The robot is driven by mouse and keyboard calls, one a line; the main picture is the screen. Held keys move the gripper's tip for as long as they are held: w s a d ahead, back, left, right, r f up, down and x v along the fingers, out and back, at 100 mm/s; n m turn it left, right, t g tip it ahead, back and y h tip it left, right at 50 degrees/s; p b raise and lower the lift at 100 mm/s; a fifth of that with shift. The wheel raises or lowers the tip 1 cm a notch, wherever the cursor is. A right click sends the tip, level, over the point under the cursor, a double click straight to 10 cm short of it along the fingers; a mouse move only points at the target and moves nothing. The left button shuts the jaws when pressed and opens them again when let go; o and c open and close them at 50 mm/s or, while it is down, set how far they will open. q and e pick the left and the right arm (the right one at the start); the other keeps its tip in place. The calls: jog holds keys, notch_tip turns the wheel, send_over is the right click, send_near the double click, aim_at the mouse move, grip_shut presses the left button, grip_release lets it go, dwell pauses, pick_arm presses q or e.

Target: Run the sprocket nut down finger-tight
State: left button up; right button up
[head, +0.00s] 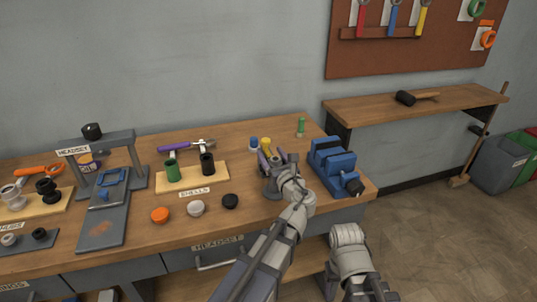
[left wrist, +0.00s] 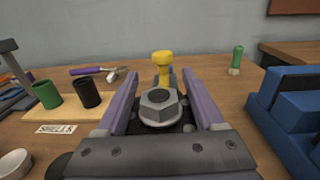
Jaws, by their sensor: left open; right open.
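A grey flanged hex nut (left wrist: 159,106) with a dark round centre shows in the left wrist view between the two purple fingers of my left gripper (left wrist: 157,108). The fingers are apart, with a gap on each side of the nut. What lies under the nut is mostly hidden by the gripper body. In the head view my left gripper (head: 274,160) is over the right part of the bench, and its wrist hides the nut. Only links of my right arm show at the lower right; no fingers of my right gripper are visible.
A yellow-topped tool (left wrist: 162,62) stands just beyond the nut. A blue vise (head: 334,165) is close on the right, and a green-handled tool (head: 300,127) stands behind. The shells board (head: 190,183) with green and black cylinders is on the left. Three round caps lie before it.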

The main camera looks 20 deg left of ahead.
pick_arm(q)
jog(key=shift+c, duration=0.2)
grip_shut()
dwell(0.4)
